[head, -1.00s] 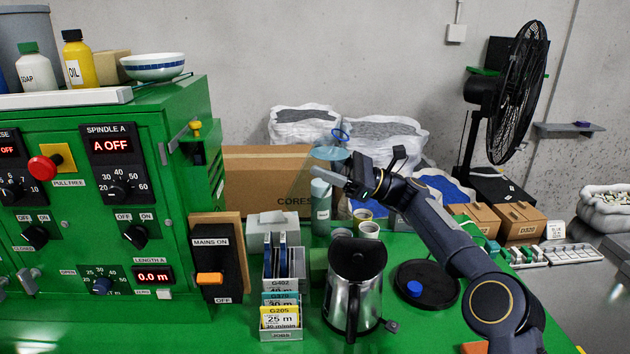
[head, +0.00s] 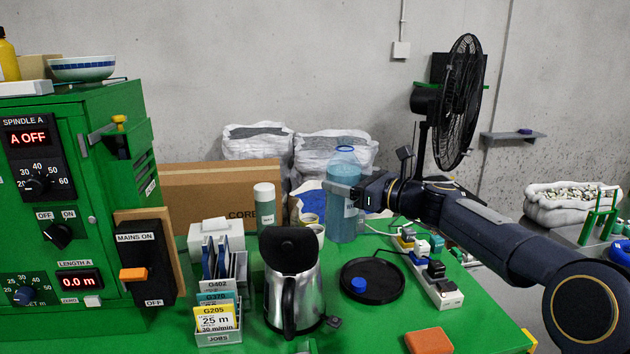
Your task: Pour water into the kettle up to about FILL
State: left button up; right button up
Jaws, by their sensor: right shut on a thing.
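A clear bottle of blue water (head: 342,217) is upright behind the kettle. My right gripper (head: 345,190) is shut around its upper body; I cannot tell whether its bottom touches the bench. Its mouth has a blue ring and looks uncapped. The steel kettle (head: 307,293) stands on the green bench, left of and nearer than the bottle, with its black lid (head: 288,248) raised and its dark handle towards me. The water inside the kettle is hidden. A blue cap (head: 359,285) lies on the black round base (head: 385,270) right of the kettle. My left gripper is out of view.
A job card holder (head: 220,338) stands left of the kettle, beside the green machine (head: 100,230). A power strip (head: 440,291) with plugs lies right of the base, under my right arm. An orange block (head: 428,341) is in front.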

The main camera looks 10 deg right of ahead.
jog(key=shift+s+d+h, duration=0.2)
jog(key=shift+d+h, duration=0.1)
jog(key=shift+s+a+r+n+h, duration=0.15)
jog(key=shift+a+n, duration=0.2)
jog(key=shift+a, duration=0.15)
jog(key=shift+s+a+r+n+h, duration=0.1)
jog(key=shift+s+a+n, duration=0.1)
jog(key=shift+a+n, duration=0.25)
jog(key=shift+s+a+r+n+h, duration=0.15)
jog(key=shift+a+n, duration=0.15)
jog(key=shift+a, duration=0.25)
jog(key=a, duration=0.1)
jog(key=s+a+n, duration=0.1)
jog(key=a, duration=0.1)
jog(key=shift+a+f+n+g+h, duration=0.1)
jog(key=shift+f+n+g+h, duration=0.1)
jog(key=shift+n+g+h, duration=0.15)
